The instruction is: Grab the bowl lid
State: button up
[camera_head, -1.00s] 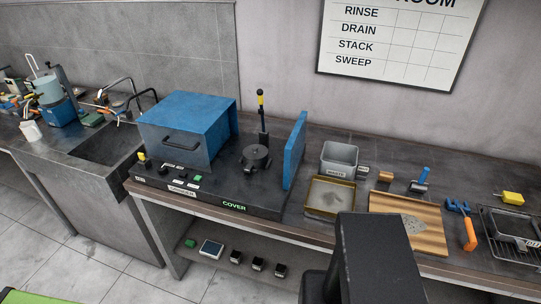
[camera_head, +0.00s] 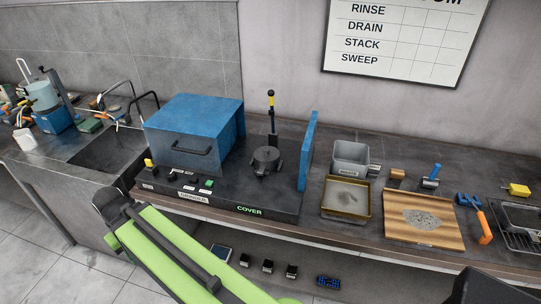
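The bowl lid (camera_head: 266,153) is the dark round top of a small dark bowl on the black machine base (camera_head: 225,208). A clamp post with a black-and-yellow handle (camera_head: 271,100) stands just behind it. The lid appears seated on the bowl; whether the clamp presses on it is too small to tell. My green arm link (camera_head: 165,255) crosses the lower left, in front of the machine and apart from the lid. No gripper fingers show, so I cannot see my gripper.
A blue hood (camera_head: 195,118) stands left of the bowl and an upright blue panel (camera_head: 309,150) right of it. Farther right are a grey bin (camera_head: 350,157), a sand tray (camera_head: 346,198) and a striped board (camera_head: 424,218). A sink lies left. The bowl's front side is open.

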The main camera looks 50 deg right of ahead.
aim_at(265, 154)
jog(key=z, duration=0.05)
jog(key=i, duration=1)
jog(key=u, duration=0.05)
